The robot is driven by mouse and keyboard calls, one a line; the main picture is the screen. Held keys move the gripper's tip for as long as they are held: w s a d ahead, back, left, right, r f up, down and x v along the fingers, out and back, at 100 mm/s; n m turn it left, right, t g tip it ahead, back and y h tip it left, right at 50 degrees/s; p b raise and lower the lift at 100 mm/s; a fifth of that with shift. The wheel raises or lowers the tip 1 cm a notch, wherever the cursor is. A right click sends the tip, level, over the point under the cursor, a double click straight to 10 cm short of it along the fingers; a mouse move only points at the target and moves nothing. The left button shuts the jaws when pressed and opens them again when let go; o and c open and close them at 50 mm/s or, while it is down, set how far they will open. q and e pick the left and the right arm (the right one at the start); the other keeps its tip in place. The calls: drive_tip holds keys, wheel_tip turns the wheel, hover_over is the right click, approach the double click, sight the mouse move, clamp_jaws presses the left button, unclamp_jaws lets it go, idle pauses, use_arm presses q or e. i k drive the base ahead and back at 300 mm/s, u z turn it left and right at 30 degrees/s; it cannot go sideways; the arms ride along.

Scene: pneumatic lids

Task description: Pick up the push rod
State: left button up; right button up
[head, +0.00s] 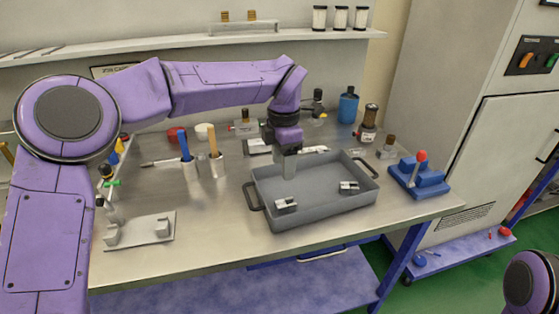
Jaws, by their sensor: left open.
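A thin pale rod (160,162) lies on the steel table to the left of two upright handled tools. The blue-handled tool (185,146) and the orange-handled tool (213,142) each stand in a metal holder. I cannot tell for sure which of these is the push rod. My left gripper (288,177) points down over the back part of a grey tray (318,216). It is open, with nothing seen between its fingers, and is apart from the rod and both tools. My right gripper is out of view; only part of my right arm shows at the lower right.
The tray holds two small metal pieces (286,203) (348,187). A blue fixture with a red-knobbed lever (420,172) stands to its right. A grey bracket plate (140,230) lies at the front left. Bottles and small fittings line the back. The front middle of the table is clear.

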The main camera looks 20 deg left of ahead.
sight(200, 156)
drive_tip(key=u, duration=1.4)
drive_tip(key=k, duration=0.25)
drive_tip(key=u, duration=0.05)
